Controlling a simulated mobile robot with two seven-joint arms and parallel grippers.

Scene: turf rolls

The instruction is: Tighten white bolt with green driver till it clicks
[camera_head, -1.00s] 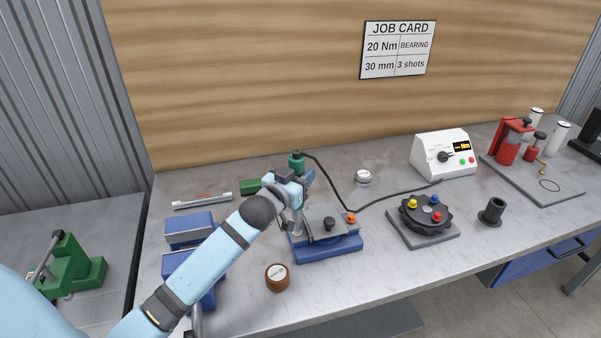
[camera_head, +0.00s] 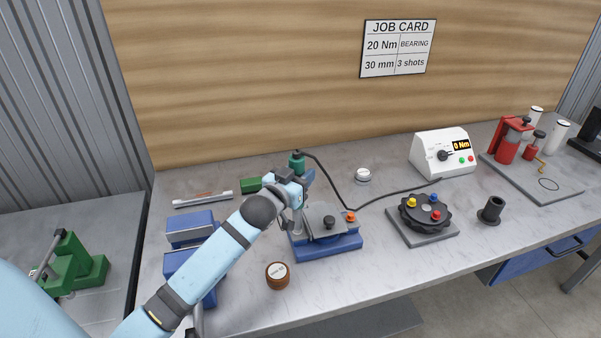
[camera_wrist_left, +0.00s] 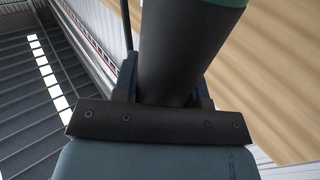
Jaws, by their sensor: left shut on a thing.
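The green driver (camera_head: 296,161) stands upright, with a cable from its top to the controller. My left gripper (camera_head: 293,187) is shut on its body. In the left wrist view, the driver's dark body (camera_wrist_left: 182,50) fills the space between the fingers. A light-coloured shaft shows below the gripper, over the left side of the blue fixture (camera_head: 332,248). I cannot make out the white bolt or whether the driver's tip touches it; my arm and the driver cover that part. An orange bolt (camera_head: 350,217) shows at the fixture's right. My right gripper is not in view.
The white controller (camera_head: 440,151) displays 0 Nm. A dark knob disc with yellow, blue and red parts (camera_head: 424,215) and a black cup (camera_head: 492,210) stand right. A brown jar (camera_head: 277,275) stands in front; blue blocks (camera_head: 189,230) lie left. The job card (camera_head: 398,48) reads 20 Nm.

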